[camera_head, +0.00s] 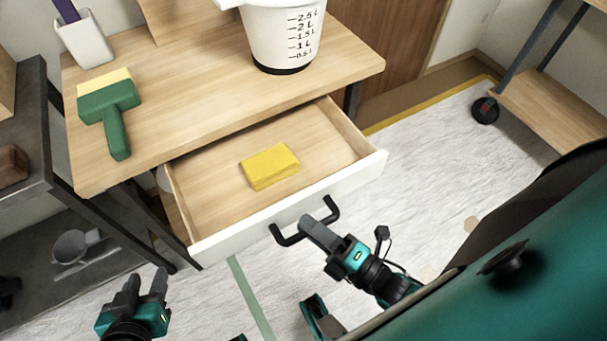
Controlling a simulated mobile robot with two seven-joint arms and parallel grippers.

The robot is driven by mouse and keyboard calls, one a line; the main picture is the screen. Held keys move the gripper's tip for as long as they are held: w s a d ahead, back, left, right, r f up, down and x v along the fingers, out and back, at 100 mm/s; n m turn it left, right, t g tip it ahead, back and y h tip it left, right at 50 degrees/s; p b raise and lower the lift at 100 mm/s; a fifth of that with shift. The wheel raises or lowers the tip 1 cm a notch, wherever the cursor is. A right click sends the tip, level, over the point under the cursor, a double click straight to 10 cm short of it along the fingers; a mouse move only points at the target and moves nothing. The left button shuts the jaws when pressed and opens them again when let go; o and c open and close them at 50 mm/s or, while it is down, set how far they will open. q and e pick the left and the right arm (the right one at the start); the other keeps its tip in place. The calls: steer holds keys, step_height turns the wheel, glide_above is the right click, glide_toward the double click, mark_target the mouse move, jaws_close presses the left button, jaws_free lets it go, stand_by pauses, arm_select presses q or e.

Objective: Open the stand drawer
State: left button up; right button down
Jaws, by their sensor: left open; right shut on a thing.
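The stand drawer (225,240) is pulled well out from under the wooden stand top (200,120). It has a white front and a black bar handle (288,238). A yellow sponge-like block (270,166) lies inside the drawer. My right gripper (312,226) is at the drawer front, shut on the handle near its middle. The gripper hides part of the handle. My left gripper (146,284) is open and empty, low at the left, apart from the drawer.
A green brush (112,110), a white measuring bucket (282,32) and a white cup (84,42) stand or lie on the stand top. A dark shelf (40,150) is at the left. A wheeled wooden cart (555,105) is at the right. The covered floor between is clear.

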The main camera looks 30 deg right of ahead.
steer(key=shift+s, duration=0.25)
arm_select(q)
steer(key=shift+r, duration=0.1)
steer(key=shift+d, duration=0.15)
arm_select(e)
steer(key=c, duration=1.1)
jaws_free()
arm_select(q)
steer(key=shift+w+d+b, duration=0.2)
steer(key=shift+d+b, duration=0.1)
steer(key=shift+b, duration=0.15)
arm_select(e)
steer(key=v, duration=1.3)
arm_select(q)
steer(key=shift+a+f, duration=0.15)
steer(key=shift+f, duration=0.05)
steer(key=shift+s, duration=0.1)
